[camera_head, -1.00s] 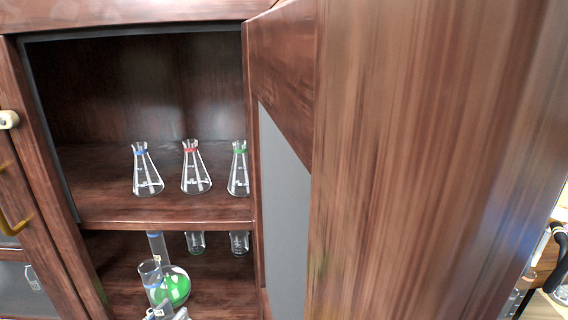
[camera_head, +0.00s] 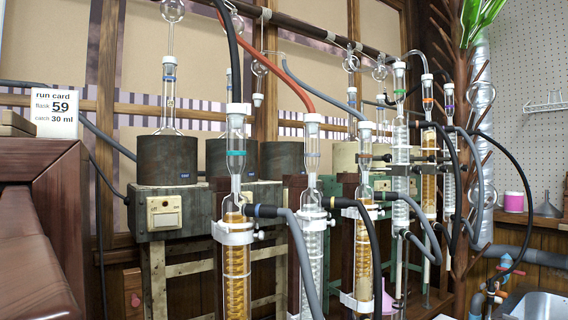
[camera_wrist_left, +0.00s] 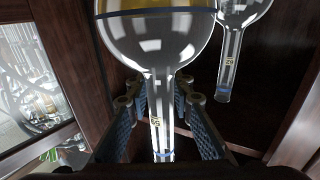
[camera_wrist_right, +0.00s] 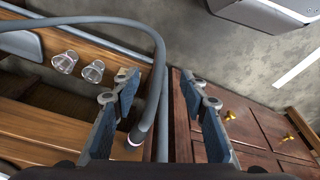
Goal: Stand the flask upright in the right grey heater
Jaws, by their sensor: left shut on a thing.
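In the left wrist view my left gripper (camera_wrist_left: 158,100) is shut on the neck of a round-bottomed glass flask (camera_wrist_left: 155,45). The bulb, with a yellowish band, is towards the top of that picture. My right gripper (camera_wrist_right: 165,90) is open and empty. Neither gripper shows in the head view.
A run card (camera_head: 57,113) reads flask 59, catch 30 ml. Several condensers (camera_head: 235,245) with hoses crowd the front of the heaters. A cream heater (camera_head: 345,158) stands further right. A second flask (camera_wrist_left: 230,60) hangs near the held one. A grey hose (camera_wrist_right: 150,110) passes my right gripper.

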